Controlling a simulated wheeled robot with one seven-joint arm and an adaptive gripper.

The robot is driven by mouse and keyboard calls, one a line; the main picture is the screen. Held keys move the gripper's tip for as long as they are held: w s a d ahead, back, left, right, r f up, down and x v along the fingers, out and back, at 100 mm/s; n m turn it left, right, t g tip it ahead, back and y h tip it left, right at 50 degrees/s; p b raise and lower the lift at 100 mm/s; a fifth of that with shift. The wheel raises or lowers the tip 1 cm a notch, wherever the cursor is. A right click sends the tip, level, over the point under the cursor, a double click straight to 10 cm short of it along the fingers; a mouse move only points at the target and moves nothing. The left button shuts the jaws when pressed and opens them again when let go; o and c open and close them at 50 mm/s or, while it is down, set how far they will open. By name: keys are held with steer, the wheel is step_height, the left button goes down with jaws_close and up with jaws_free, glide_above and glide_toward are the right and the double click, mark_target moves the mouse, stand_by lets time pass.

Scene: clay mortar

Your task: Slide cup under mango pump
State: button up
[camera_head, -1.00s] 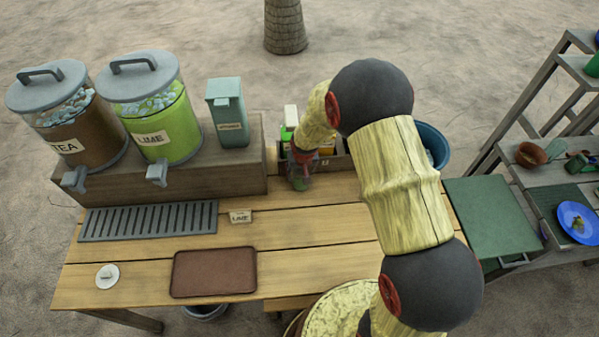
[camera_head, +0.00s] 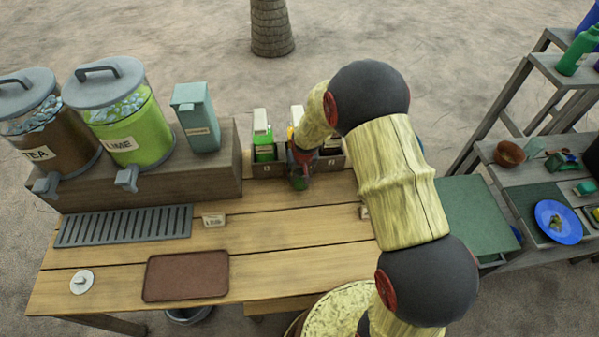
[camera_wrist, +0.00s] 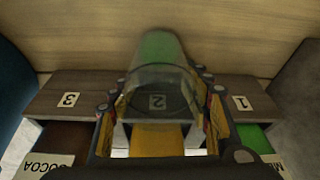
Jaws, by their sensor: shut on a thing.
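My gripper (camera_head: 299,172) is shut on a clear cup (camera_wrist: 158,76) with a green end. In the wrist view, the cup lies between both fingers (camera_wrist: 160,112), in front of the rack section marked 2. In the head view, the gripper and cup are low over the table in front of the pump rack (camera_head: 268,169). A yellow bottle (camera_wrist: 158,140), probably mango, is behind the cup at slot 2; its label is hidden. My arm hides part of the rack in the head view.
A cocoa bottle (camera_wrist: 62,145) is at slot 3. A green bottle (camera_head: 264,150) is at slot 1. Tea (camera_head: 50,130) and lime (camera_head: 122,130) dispensers stand left. A brown tray (camera_head: 186,276) lies in front. The table's middle is clear.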

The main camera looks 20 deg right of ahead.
steer(key=o, duration=1.2)
steer(key=shift+o, duration=0.2)
steer(key=v, duration=1.2)
steer(key=shift+s, duration=0.1)
steer(key=s+f+g, duration=0.1)
steer(key=s+g, duration=0.1)
steer(key=s, duration=0.4)
steer(key=s+r+t, duration=0.2)
steer(key=s+r, duration=0.9)
steer(key=r, duration=0.2)
steer(key=s+a+r+n+t, duration=0.1)
steer(key=s+r+t, duration=0.1)
steer(key=s+r, duration=0.9)
step_height(320, 180, up, 3)
steer(key=shift+f, duration=0.1)
